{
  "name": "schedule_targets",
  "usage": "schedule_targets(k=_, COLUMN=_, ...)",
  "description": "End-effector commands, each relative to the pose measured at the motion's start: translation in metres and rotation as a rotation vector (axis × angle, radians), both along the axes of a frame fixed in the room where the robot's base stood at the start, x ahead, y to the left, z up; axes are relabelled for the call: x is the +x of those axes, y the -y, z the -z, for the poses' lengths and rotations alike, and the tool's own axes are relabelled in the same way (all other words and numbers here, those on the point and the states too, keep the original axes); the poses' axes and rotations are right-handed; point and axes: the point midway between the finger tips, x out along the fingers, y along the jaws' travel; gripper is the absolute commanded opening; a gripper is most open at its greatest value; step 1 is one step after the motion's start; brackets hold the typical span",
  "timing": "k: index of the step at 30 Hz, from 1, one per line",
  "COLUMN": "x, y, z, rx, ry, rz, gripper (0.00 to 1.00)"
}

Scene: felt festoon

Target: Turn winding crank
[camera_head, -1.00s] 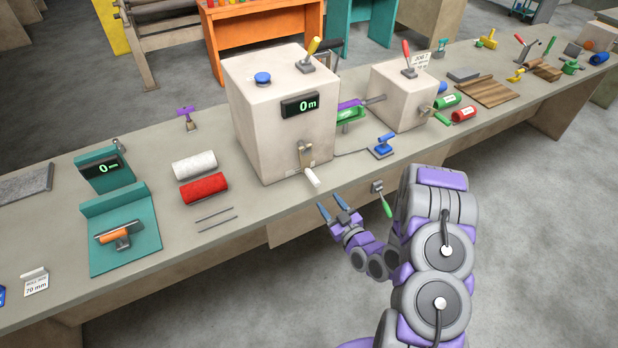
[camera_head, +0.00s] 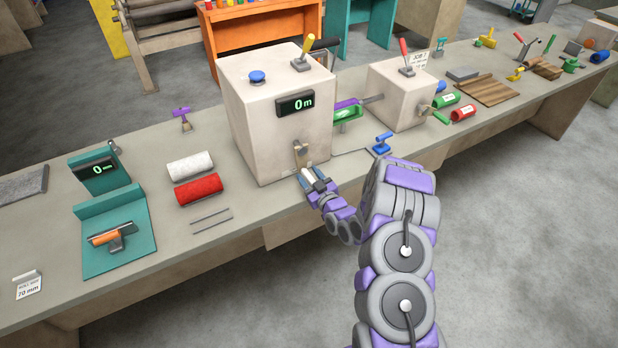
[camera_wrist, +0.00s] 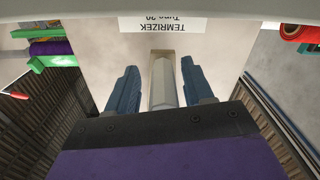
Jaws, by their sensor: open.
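The large cream winding box (camera_head: 272,125) stands on the bench, its display reading 0 m. Its winding crank (camera_head: 301,152) is low on the front face, with a metal arm and a pale handle pointing outward. My gripper (camera_head: 310,177) is open at the handle, with its blue fingers on either side of it. In the wrist view, the pale handle (camera_wrist: 164,85) lies between the two blue fingers (camera_wrist: 163,92), with a visible gap on each side. My gripper hides part of the handle in the head view.
A red roll (camera_head: 200,189) and a white roll (camera_head: 190,166) lie left of the box. A smaller cream box (camera_head: 401,97) with a green-handled crank (camera_head: 432,114) stands to the right. The floor in front is clear.

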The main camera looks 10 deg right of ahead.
Motion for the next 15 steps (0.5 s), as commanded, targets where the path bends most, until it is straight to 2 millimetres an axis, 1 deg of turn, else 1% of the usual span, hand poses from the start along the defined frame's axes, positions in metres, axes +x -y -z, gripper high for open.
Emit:
schedule_targets(k=9, x=0.0016, y=-0.0027, z=-0.0003, rx=-0.002, ry=0.001, rz=0.0, gripper=0.51)
schedule_targets(k=15, x=0.0015, y=-0.0014, z=-0.0002, rx=-0.001, ry=0.0, rz=0.0, gripper=0.32)
